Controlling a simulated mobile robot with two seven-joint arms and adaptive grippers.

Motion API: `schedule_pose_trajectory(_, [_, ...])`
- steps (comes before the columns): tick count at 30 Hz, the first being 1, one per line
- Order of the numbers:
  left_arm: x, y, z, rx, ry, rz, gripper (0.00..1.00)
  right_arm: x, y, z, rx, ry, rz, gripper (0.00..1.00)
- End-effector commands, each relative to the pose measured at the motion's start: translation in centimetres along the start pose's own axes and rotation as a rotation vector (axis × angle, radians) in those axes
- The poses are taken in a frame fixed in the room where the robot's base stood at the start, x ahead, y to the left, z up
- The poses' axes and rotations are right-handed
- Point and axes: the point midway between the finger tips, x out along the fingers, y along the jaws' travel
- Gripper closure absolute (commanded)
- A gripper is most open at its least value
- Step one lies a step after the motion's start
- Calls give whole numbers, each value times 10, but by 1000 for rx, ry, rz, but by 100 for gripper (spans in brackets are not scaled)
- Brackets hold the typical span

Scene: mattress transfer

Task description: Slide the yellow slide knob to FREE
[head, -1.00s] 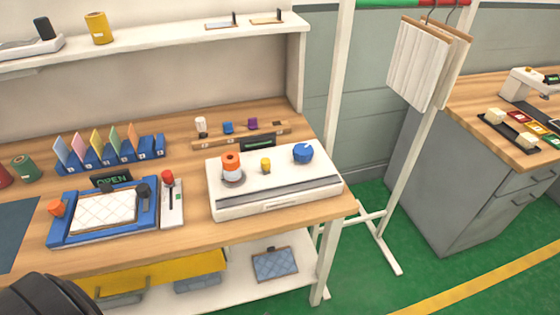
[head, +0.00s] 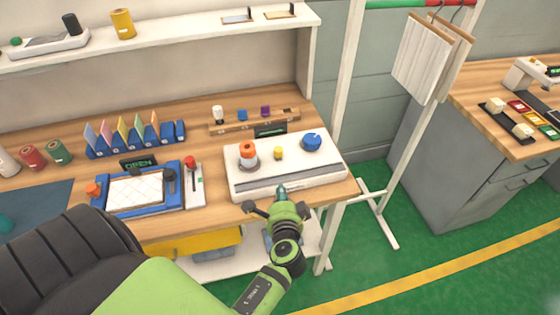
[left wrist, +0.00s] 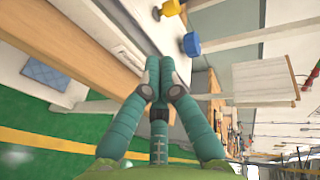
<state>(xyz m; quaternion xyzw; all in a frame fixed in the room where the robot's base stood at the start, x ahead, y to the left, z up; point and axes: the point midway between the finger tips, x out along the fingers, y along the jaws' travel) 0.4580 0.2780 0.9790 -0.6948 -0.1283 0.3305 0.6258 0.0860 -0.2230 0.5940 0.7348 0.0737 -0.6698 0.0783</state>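The yellow slide knob (head: 278,153) stands on top of the white panel box (head: 246,180), between an orange-and-white knob (head: 248,153) and a blue knob (head: 312,143). No FREE marking is legible. In the left wrist view the yellow knob (left wrist: 171,8) is at the top edge, with the blue knob (left wrist: 191,43) below it. My left gripper (head: 282,190) is at the box's front edge in the head view, apart from the yellow knob. Its teal fingers (left wrist: 159,65) converge at the tips, with nothing seen between them. My right gripper is not in view.
A dark display (head: 270,130) stands behind the box. A red-topped lever (head: 190,163) and a blue tray (head: 180,195) stand to its left. A wooden rack (head: 222,128) lies behind. A white rack post (head: 350,75) rises at right.

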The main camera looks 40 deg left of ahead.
Motion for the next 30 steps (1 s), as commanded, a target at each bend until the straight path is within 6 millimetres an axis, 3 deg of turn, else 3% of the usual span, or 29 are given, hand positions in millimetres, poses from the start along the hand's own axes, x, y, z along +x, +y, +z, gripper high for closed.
schedule_pose_trajectory(8, [18, 1, -1, 0, 1, -2, 100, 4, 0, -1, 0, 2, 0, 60])
schedule_pose_trajectory(21, [109, -1, 0, 0, 1, -2, 100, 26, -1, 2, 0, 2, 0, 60])
schedule_pose_trajectory(30, [137, -10, 0, -1, 1, 2, 100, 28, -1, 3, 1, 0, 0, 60])
